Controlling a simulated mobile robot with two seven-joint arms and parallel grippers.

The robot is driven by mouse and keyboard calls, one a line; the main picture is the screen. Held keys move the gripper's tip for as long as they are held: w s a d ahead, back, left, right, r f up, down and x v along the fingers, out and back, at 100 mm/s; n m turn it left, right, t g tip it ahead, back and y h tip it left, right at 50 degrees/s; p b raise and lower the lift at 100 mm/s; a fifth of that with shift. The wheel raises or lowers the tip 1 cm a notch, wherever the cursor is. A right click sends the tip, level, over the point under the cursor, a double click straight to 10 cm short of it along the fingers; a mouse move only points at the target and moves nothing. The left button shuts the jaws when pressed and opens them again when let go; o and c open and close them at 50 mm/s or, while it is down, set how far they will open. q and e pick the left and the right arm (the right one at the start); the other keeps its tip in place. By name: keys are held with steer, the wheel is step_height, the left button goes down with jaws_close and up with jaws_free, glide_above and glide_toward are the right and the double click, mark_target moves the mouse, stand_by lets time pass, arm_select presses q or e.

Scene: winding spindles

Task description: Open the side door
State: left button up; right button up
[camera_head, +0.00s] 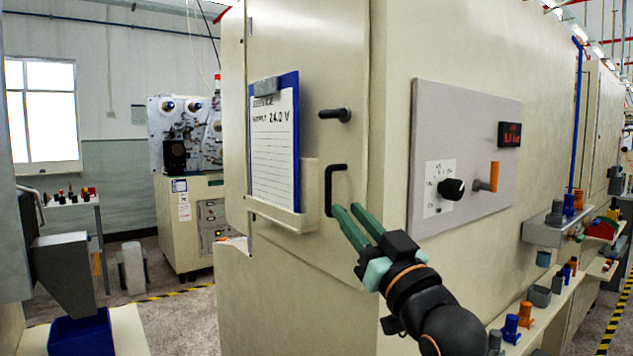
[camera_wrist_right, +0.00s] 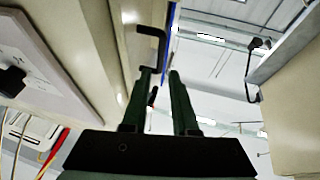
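The side door (camera_head: 309,60) is a cream panel on the cabinet and looks flush with it. It carries a black upright bar handle (camera_head: 328,190), with a black knob (camera_head: 335,114) above it. My right gripper (camera_head: 346,208) has two green fingers, whose tips are by the handle's lower right side in the head view. In the right wrist view, the fingers (camera_wrist_right: 162,73) stand apart, with a gap between them. The black handle (camera_wrist_right: 153,33) shows just beyond the tips; I cannot tell whether they touch it. My left gripper is out of view.
A blue clipboard (camera_head: 288,85) sits in a cream holder (camera_head: 285,216) on the door, left of the handle. Right of the door, a grey control panel (camera_head: 448,116) has a black dial and an orange lever. Shelves (camera_head: 545,232) with small parts line the right wall.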

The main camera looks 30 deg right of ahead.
mark_target(327, 186)
steer(key=p+x, duration=0.2)
steer(key=x, duration=0.9)
steer(key=shift+w, duration=0.25)
jaws_close()
stand_by(1.0)
